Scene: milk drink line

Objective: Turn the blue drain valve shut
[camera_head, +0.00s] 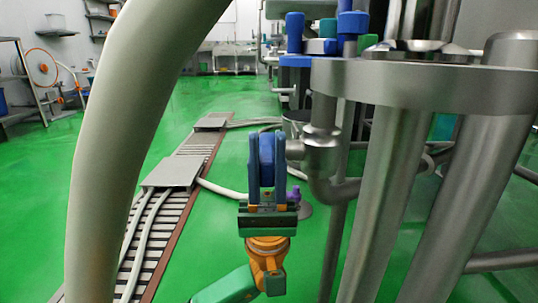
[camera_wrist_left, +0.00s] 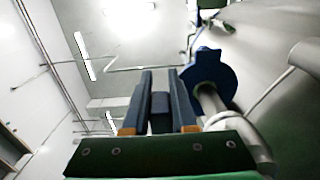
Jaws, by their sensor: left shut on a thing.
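The blue drain valve (camera_head: 266,160) sits at the end of a short metal pipe on the left side of the steel frame. My left gripper (camera_head: 267,139) comes up from below, with its two fingers on either side of the blue handle, and is shut on it. In the left wrist view, the gripper (camera_wrist_left: 160,74) has a blue piece between its fingers, and the round blue valve body (camera_wrist_left: 210,78) is just to their right. The valve's inner parts are hidden. My right gripper is not in view.
A steel pipe elbow (camera_head: 322,165) and thick steel legs (camera_head: 385,190) stand close on the right. A large pale curved tube (camera_head: 120,120) fills the left foreground. A floor grate (camera_head: 150,225) with pale hoses runs behind. Green floor lies open at the left back.

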